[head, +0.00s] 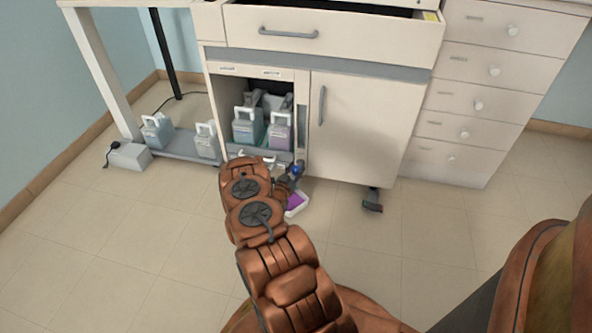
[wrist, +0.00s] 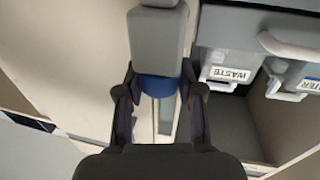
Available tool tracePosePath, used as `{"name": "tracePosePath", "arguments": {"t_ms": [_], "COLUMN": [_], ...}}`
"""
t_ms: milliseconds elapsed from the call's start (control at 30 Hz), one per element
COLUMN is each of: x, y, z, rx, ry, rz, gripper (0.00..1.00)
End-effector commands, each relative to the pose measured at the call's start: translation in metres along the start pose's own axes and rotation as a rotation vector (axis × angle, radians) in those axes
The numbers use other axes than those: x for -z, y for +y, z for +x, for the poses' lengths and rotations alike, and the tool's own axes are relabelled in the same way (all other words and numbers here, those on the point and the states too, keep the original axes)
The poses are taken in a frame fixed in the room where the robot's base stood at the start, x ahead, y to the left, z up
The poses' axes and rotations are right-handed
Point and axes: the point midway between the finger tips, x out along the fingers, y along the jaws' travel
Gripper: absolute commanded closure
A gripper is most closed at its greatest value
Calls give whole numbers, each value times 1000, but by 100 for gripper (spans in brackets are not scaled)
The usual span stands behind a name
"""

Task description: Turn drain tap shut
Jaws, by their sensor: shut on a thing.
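A blue part, which looks like the drain tap (wrist: 158,86), sits between the two fingers of my gripper (wrist: 159,92) in the wrist view. A grey block (wrist: 158,40) adjoins it at the top of that view. The fingers are closed against the sides of the blue part. In the head view, the tap (head: 296,169) is a small blue spot beside my gripper (head: 288,178), low at the front of the open cabinet bay. My arm hides part of this area, and the tap's angle cannot be told.
A white tray with purple in it (head: 297,204) lies just below my gripper. Jugs (head: 246,127) stand in the open bay (head: 302,105). A white part labelled WASTE (wrist: 230,74) is to the right in the wrist view. A closed door (head: 365,125) is right of the bay.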

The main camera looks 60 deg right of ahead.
Motion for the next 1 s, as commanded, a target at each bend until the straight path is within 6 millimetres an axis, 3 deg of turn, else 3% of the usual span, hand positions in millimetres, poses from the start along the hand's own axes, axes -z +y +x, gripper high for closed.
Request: {"name": "tracePosePath", "arguments": {"t_ms": [100, 467, 1000], "x": [0, 3, 2], "y": [0, 1, 3], "z": [0, 0, 0], "rx": [0, 44, 363], "ry": [0, 0, 18], "rz": [0, -2, -4], "gripper": [98, 98, 98]}}
